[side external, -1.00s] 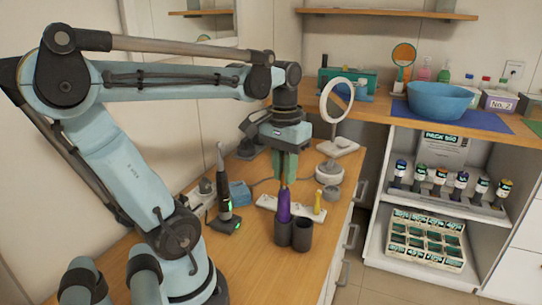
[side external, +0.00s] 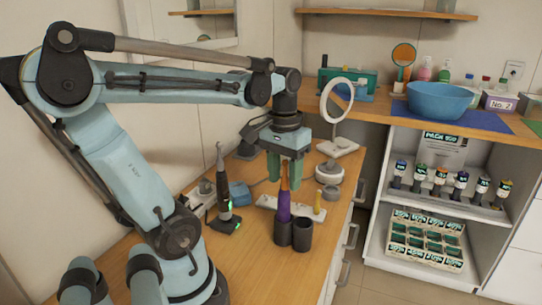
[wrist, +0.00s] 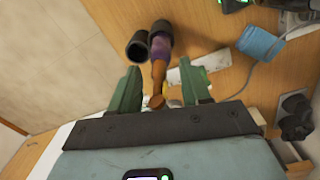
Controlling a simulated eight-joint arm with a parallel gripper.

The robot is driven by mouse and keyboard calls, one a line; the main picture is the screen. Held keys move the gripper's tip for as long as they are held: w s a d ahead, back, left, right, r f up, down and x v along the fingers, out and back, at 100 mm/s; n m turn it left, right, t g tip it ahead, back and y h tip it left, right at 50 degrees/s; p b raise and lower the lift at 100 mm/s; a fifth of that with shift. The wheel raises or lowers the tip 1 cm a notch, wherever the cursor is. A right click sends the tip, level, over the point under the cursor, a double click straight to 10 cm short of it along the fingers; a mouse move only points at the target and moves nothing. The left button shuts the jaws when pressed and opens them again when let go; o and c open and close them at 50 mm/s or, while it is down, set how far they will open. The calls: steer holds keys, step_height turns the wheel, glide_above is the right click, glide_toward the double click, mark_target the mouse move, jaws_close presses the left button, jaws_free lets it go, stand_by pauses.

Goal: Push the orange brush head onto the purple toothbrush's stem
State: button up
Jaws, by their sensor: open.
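The purple toothbrush (side external: 284,207) stands upright in the left one of two dark cups (side external: 283,232). The orange brush head (side external: 284,178) is at its top, in line with the handle; no gap shows between them, but I cannot tell how deep it sits. My gripper (side external: 286,184) is open, its green fingers on either side of the orange head. In the wrist view, the orange head (wrist: 158,74) stands between my spread fingers (wrist: 160,68), clear of both, with the purple handle (wrist: 160,50) beyond it.
The empty cup (side external: 302,235) stands right beside the toothbrush's cup. A white holder (side external: 266,201) with a yellow brush head (side external: 318,203) lies behind. A dark toothbrush (side external: 222,185) stands on a charger to the left. A round mirror (side external: 337,100) stands behind. The front counter is clear.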

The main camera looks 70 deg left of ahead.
mark_target(284, 158)
steer(key=r, duration=1.2)
steer(key=shift+s+a, duration=0.1)
steer(key=shift+a, duration=0.1)
